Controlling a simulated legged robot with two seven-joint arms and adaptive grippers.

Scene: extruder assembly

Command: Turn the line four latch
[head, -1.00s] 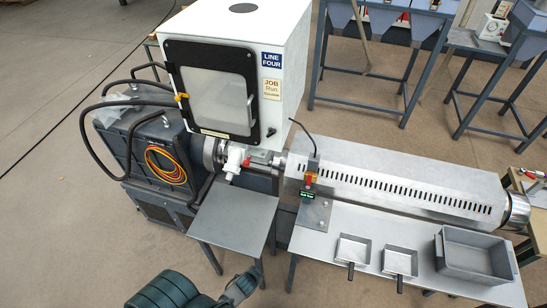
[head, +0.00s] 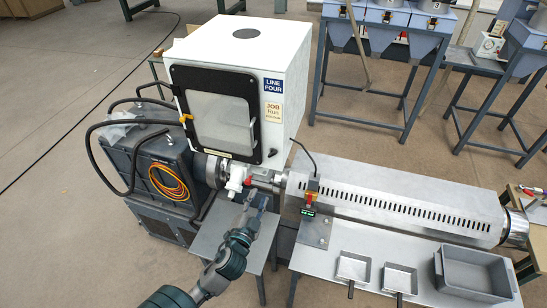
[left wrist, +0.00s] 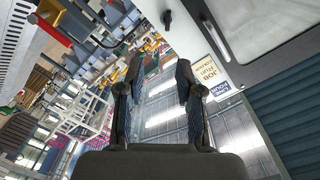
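The LINE FOUR cabinet (head: 285,60) is a white box with a black-framed window door (head: 215,108), which is closed. A small black latch (head: 271,153) sits on its front, at the lower right beside the door. In the left wrist view, a small dark piece on the white face (left wrist: 167,18) looks like this latch. My left gripper (head: 256,198) is below the cabinet front, over the grey side table, apart from the latch. The left wrist view shows its two fingers (left wrist: 154,75) spread with nothing between them. My right gripper is not in view.
A white fitting with a red part (head: 236,178) and a metal barrel lie just under the cabinet, close to my left gripper. A long slotted housing (head: 410,205) extends right. Small pans (head: 353,268) and a grey bin (head: 475,275) stand on the front bench.

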